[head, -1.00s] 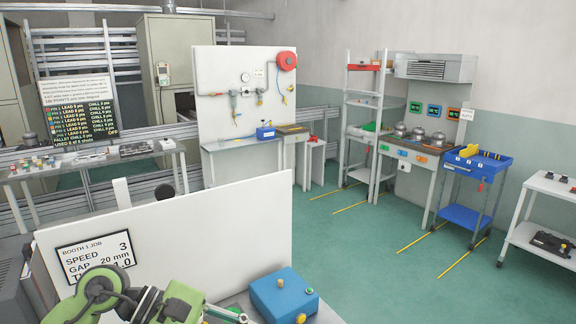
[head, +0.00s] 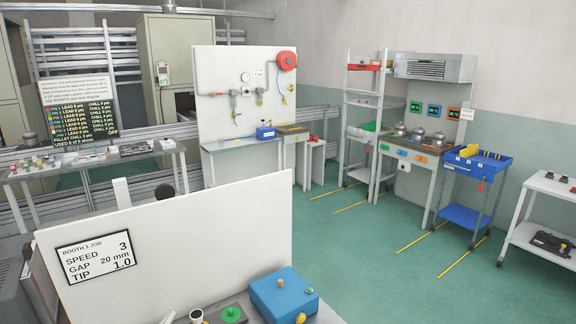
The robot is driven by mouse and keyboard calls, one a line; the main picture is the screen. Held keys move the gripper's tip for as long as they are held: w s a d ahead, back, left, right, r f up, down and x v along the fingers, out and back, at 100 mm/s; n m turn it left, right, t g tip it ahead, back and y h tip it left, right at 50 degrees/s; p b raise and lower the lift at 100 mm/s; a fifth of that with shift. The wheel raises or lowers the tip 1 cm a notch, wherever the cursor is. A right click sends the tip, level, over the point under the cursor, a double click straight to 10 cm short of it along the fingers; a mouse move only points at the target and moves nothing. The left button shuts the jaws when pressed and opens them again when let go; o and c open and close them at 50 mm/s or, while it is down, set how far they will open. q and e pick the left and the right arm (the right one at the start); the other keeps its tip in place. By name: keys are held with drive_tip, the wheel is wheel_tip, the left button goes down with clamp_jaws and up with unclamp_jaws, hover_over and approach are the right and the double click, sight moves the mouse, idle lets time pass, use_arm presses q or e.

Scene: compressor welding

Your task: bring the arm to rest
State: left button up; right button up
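Neither of my arms nor grippers shows in the head view now. The bench at the bottom is in plain sight, with a blue box (head: 284,297) on it. The box carries small buttons, one of them yellow. A green round button (head: 232,314) on a grey plate and a small white cup-like part (head: 196,316) sit to the left of the box.
A white panel with the booth job sign (head: 95,257) stands behind the bench. Farther back are a work table (head: 240,144), a blue cart (head: 478,165), a white shelf trolley (head: 545,200) and a long bench (head: 90,160). The green floor (head: 350,260) is clear in the middle.

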use_arm(q)
drive_tip(key=s+d+f+n+g, duration=0.1)
drive_tip(key=s+f+n+g, duration=0.4)
drive_tip(key=s+f, duration=0.6)
drive_tip(key=s+d+f+n+g, duration=0.1)
drive_tip(key=s+f+n+g, duration=0.2)
drive_tip(key=s+f+g, duration=0.8)
drive_tip(key=s+f+t+b, duration=0.1)
drive_tip(key=s+f+b, duration=0.15)
drive_tip(key=f, duration=1.15)
drive_tip(key=s+f+t+b, duration=0.1)
drive_tip(key=f+t+b, duration=0.15)
drive_tip(key=f, duration=1.15)
drive_tip(key=s+a+f+g+b, duration=0.1)
drive_tip(key=s+f+b, duration=0.1)
drive_tip(key=s+f, duration=0.7)
drive_tip(key=s+a+f+g+b, duration=0.1)
drive_tip(key=s+a+f+b, duration=0.1)
drive_tip(key=s+f, duration=0.7)
wheel_tip(320, 180, down, 4)
drive_tip(key=shift+a+m+h+b, duration=0.25)
drive_tip(key=shift+m+h+b, duration=0.05)
drive_tip(key=shift+b, duration=0.2)
